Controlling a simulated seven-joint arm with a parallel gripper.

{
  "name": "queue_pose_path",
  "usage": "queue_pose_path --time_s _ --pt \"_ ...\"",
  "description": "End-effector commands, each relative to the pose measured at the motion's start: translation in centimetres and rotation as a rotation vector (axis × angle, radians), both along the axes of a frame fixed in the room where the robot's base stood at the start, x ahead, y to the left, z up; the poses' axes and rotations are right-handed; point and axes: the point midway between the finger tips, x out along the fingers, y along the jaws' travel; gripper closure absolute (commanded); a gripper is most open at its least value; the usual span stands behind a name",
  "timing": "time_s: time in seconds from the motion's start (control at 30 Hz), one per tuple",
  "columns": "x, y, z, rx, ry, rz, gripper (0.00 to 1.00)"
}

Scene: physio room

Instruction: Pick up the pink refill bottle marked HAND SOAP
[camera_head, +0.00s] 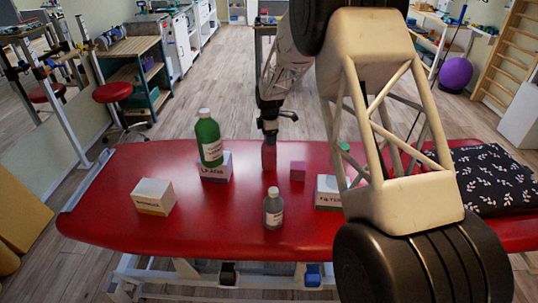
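A small pink bottle (269,157) stands out faintly against the red treatment table (110,205), near the middle of its far side. Its marking is too small to read. My gripper (270,136) reaches down from above, and its dark lower end overlaps the top of the pink bottle in the picture. The bottle's top is hidden there. I cannot tell whether the fingers touch the bottle or are closed around it.
A green bottle (209,140) stands at or on a labelled white box (216,169). A grey bottle (273,208), a pink block (298,171), a white box (154,197) and another box (328,190) stand nearby. A patterned cushion (492,180) lies right. My arm hides part of the table.

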Motion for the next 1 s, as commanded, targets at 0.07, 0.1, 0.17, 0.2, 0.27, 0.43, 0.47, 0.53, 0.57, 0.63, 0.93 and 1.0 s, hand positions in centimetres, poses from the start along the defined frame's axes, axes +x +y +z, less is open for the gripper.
queue_pose_path --time_s 0.07,0.1,0.17,0.2,0.27,0.43,0.47,0.53,0.57,0.63,0.93,1.0 --pt "0.0 0.0 0.0 0.0 0.0 0.0 0.46" --pt "0.0 0.0 0.01 0.0 0.0 0.0 0.52" --pt "0.0 0.0 0.01 0.0 0.0 0.0 0.61" --pt "0.0 0.0 0.01 0.0 0.0 0.0 0.67" --pt "0.0 0.0 0.01 0.0 0.0 0.0 0.77" --pt "0.0 0.0 0.01 0.0 0.0 0.0 1.0" --pt "0.0 0.0 0.01 0.0 0.0 0.0 1.0" --pt "0.0 0.0 0.01 0.0 0.0 0.0 1.0" --pt "0.03 0.01 0.09 0.0 -0.001 0.0 1.0" --pt "0.03 0.01 0.09 0.0 -0.001 0.0 1.0" --pt "0.04 0.01 0.4 0.0 -0.002 0.0 1.0" --pt "0.04 0.01 0.71 0.0 -0.002 0.0 1.0"
